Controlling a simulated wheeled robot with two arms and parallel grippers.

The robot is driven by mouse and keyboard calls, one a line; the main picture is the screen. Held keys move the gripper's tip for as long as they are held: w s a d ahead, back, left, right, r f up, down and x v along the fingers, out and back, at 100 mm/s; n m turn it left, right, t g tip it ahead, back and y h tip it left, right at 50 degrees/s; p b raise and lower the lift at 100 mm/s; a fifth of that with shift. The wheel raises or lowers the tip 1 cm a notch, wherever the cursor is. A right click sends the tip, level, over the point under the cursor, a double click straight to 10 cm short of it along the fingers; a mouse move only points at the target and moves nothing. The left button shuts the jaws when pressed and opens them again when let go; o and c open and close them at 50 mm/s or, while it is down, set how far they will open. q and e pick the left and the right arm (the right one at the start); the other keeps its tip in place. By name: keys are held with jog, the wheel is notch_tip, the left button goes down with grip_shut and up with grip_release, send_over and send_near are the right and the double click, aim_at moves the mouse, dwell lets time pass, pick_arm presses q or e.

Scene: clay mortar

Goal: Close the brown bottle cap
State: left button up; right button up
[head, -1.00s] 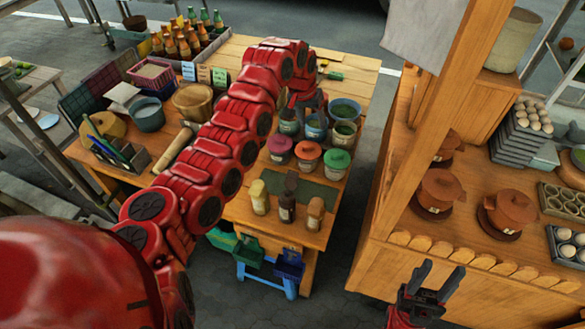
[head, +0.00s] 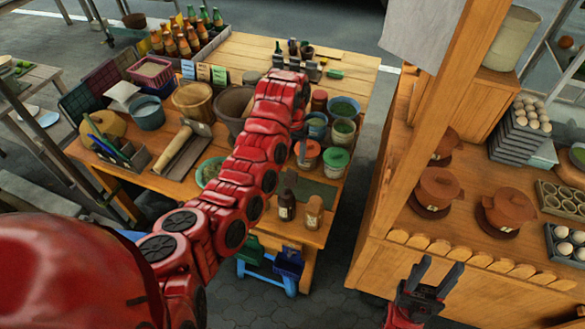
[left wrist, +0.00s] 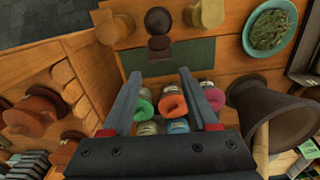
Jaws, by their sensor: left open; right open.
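A dark brown bottle (head: 287,204) stands near the table's front edge. In the left wrist view the brown bottle (left wrist: 158,20) shows near the top as two dark round shapes; I cannot tell whether its cap is on. A tan bottle (head: 314,212) stands beside it, and a yellowish bottle (left wrist: 205,12) is on its other side, hidden by my arm in the head view. My left gripper (left wrist: 160,76) is open and empty, above the dark green mat (left wrist: 168,57) and apart from the bottles. My right gripper (head: 438,268) is open and empty, low by the counter.
Lidded jars (head: 336,160) stand just behind the mat. A large dark pot (head: 233,105) and a bowl of greens (left wrist: 270,30) are close to my left arm. A wooden counter (head: 400,262) with clay pots stands at the right, across a gap.

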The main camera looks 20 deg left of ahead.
aim_at(292, 171)
pick_arm(q)
notch_tip(292, 171, down, 7)
jog(key=shift+p, duration=0.5)
grip_shut()
